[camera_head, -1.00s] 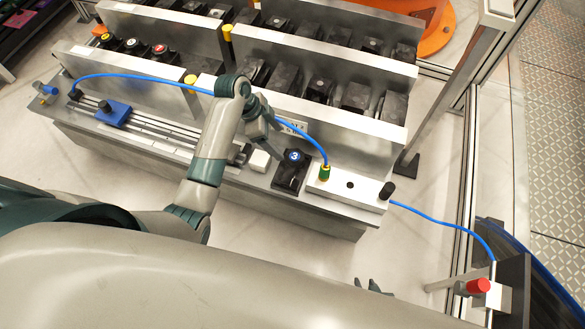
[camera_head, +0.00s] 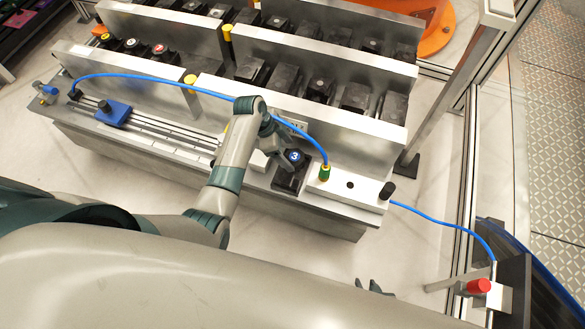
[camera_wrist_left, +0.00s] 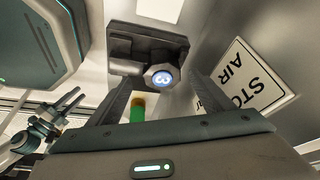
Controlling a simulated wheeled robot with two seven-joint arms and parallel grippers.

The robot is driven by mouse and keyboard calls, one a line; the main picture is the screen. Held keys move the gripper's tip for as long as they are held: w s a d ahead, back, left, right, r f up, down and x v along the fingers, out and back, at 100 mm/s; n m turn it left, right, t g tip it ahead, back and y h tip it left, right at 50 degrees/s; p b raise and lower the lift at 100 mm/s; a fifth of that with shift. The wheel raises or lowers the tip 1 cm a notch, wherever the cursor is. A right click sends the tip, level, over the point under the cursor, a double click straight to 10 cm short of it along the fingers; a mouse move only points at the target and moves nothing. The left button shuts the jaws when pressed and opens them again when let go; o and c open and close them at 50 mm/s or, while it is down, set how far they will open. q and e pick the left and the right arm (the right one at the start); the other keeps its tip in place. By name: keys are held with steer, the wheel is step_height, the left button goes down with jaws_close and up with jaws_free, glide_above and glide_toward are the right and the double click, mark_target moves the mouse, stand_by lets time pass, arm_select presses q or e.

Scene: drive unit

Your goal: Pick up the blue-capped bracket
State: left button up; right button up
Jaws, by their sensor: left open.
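The blue-capped bracket (camera_head: 289,171) is a black block with a round blue cap. It stands on the grey bench ledge, left of the white block with the green fitting. In the left wrist view the bracket (camera_wrist_left: 128,48) lies ahead of the fingers, its cap marked "3". My left gripper (camera_head: 277,137) is beside and above it in the head view, partly hidden by its own wrist. In the left wrist view the gripper (camera_wrist_left: 162,82) is open, its fingers apart with nothing held between them. My right gripper (camera_head: 374,287) barely shows at the bottom, mostly hidden by my body.
A blue hose (camera_head: 150,79) arches over the bench to the green fitting (camera_head: 325,173) on the white block (camera_head: 350,184). A metal wall (camera_head: 355,125) with a "STOP AIR" sign (camera_wrist_left: 252,83) stands behind the bracket. A blue slider (camera_head: 113,113) sits on rails at left.

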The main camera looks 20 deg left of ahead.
mark_target(292, 156)
arm_select(q)
steer(key=shift+x, duration=2.5)
steer(key=shift+w+a, duration=0.1)
steer(key=shift+a, duration=0.05)
jaws_close()
steer(key=shift+w, duration=0.1)
